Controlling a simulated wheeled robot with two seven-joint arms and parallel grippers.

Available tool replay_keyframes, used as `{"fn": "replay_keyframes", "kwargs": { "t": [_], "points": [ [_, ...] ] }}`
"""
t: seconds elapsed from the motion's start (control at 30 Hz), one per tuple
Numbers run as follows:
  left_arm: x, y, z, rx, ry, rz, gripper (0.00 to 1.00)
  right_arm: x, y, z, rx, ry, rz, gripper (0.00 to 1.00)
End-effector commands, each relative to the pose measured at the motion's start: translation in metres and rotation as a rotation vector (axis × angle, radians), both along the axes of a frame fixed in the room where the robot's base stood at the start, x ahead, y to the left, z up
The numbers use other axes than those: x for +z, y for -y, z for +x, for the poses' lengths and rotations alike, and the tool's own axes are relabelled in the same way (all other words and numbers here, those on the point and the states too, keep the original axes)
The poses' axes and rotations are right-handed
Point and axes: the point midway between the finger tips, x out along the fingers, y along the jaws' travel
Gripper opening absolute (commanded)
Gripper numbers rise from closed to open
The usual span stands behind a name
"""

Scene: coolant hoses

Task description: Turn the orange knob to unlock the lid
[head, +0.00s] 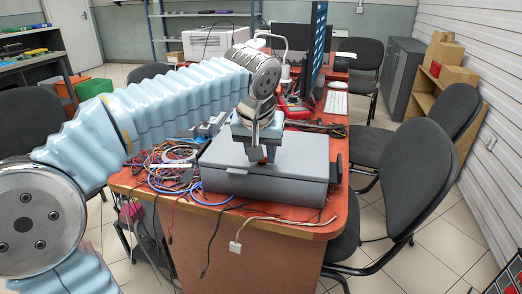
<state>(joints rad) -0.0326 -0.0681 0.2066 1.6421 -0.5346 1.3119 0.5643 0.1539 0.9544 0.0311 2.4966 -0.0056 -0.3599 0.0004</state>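A grey box with a closed lid (310,150) sits near the front edge of the red-topped table. My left gripper (265,156) points down at the box's front top edge, near the middle. A small reddish-orange patch shows at its fingertips; I cannot tell whether this is the orange knob or part of the gripper. No other orange knob shows on the box. The fingers are too small and too covered to tell open from shut. My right gripper is out of view.
Tangled cables (165,165) lie on the table (330,226) left of the box, and loose wires hang over the front edge. Black chairs (405,175) crowd the right side.

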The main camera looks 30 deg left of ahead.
Motion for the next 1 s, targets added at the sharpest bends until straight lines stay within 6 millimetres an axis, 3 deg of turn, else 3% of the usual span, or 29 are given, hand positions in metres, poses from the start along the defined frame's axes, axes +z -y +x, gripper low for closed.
{"fn": "replay_keyframes", "kwargs": {
  "t": [0.27, 0.3, 0.43, 0.77, 0.87, 1.0],
  "points": [
    [0.000, 0.000, 0.000, 0.001, -0.001, -0.002, 0.05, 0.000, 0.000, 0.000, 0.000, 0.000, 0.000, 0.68],
    [0.000, 0.000, 0.000, 0.001, -0.001, -0.002, 0.40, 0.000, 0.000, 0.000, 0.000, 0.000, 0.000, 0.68],
    [0.000, 0.000, 0.000, 0.000, -0.001, -0.001, 0.60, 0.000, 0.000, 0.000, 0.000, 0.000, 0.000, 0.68],
    [0.002, 0.000, -0.001, 0.000, 0.000, -0.001, 0.62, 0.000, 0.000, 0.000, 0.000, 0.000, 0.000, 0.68],
    [0.012, 0.002, -0.004, -0.001, 0.001, 0.000, 0.62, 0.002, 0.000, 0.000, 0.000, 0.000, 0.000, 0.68],
    [0.039, 0.005, -0.014, -0.001, 0.004, -0.002, 0.62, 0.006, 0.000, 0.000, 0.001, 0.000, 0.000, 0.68]
  ]
}}
